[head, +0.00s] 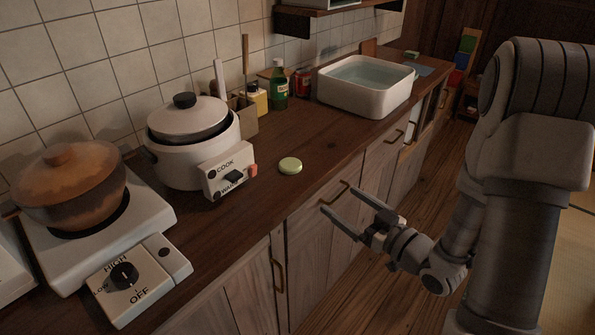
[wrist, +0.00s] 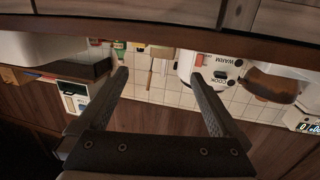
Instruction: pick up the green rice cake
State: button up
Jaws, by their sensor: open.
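The green rice cake (head: 290,165) is a small, flat, round, pale green piece. It lies on the wooden counter (head: 262,205) in the head view, right of the rice cooker and near the counter's front edge. My gripper (head: 338,203) is open and empty, in front of the counter's drawers, apart from the cake and to its right in the picture. In the wrist view my gripper (wrist: 160,82) shows two spread fingers with nothing between them. I cannot make out the cake in the wrist view.
A white rice cooker (head: 188,150) stands left of the cake. A stove with a brown pot (head: 75,190) is further left. A white water-filled basin (head: 365,87), a green bottle (head: 279,85) and a red can (head: 302,82) stand behind. The counter around the cake is clear.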

aim_at(297, 170)
jog(key=b+x, duration=0.3)
jog(key=x, duration=1.4)
jog(key=shift+a+f, duration=0.1)
jog(key=shift+c, duration=0.3)
jog(key=c, duration=1.3)
jog(key=shift+o, duration=0.2)
